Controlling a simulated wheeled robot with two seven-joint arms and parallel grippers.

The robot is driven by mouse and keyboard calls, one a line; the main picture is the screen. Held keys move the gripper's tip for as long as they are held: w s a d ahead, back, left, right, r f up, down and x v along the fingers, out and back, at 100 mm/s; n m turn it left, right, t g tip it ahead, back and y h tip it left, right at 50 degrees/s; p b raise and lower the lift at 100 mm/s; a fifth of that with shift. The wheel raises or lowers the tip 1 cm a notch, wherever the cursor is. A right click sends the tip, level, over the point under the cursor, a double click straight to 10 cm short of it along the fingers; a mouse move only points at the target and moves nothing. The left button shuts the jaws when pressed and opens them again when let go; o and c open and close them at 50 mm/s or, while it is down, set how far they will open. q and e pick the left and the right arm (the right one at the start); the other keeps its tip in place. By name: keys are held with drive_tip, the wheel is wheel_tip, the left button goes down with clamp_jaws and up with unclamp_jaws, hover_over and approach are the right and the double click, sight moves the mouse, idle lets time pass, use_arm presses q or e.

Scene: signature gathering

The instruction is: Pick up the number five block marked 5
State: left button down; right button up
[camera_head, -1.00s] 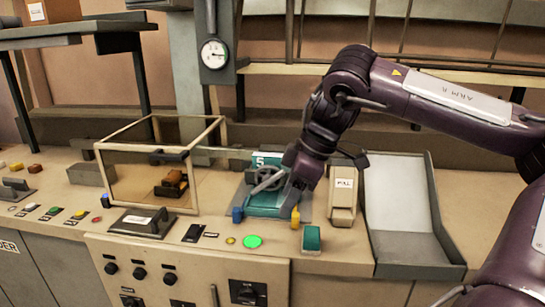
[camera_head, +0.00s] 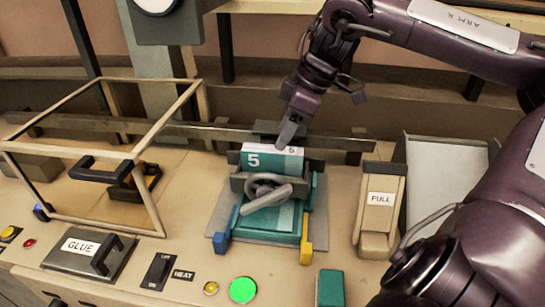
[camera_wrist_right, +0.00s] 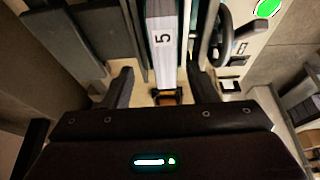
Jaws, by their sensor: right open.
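The block marked 5 (camera_head: 266,163) is teal with a pale top edge carrying a second 5. It stands upright in a teal press with a grey handwheel (camera_head: 268,190), which covers part of its front. My right gripper (camera_head: 322,112) is open and empty above the block, its fingers pointing down, one near the top edge. In the right wrist view, the block's pale edge with the 5 (camera_wrist_right: 163,40) lies ahead, between the lines of the two spread fingers (camera_wrist_right: 162,88). My left gripper is out of view.
A clear framed box with a black handle (camera_head: 100,170) stands to the left. A beige PULL lever (camera_head: 381,200) and grey tray stand to the right. A horizontal bar (camera_head: 345,143) runs behind the block. A lit green button (camera_head: 242,290) and GLUE pad (camera_head: 88,250) lie in front.

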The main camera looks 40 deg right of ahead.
sight(274, 149)
drive_tip(key=x, duration=0.2)
drive_tip(key=p+x, duration=0.2)
drive_tip(key=x, duration=0.1)
drive_tip(key=shift+a+f, duration=0.2)
drive_tip(key=shift+a, duration=0.25)
drive_tip(key=shift+w+f, duration=0.25)
drive_tip(key=shift+f, duration=0.1)
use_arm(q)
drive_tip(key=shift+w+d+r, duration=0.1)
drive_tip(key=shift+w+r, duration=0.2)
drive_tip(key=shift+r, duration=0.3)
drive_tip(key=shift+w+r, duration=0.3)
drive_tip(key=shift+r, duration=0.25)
use_arm(e)
drive_tip(key=shift+s+a, duration=0.1)
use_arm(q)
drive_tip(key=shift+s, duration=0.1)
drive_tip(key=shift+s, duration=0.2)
use_arm(e)
drive_tip(key=shift+f, duration=0.2)
clamp_jaws()
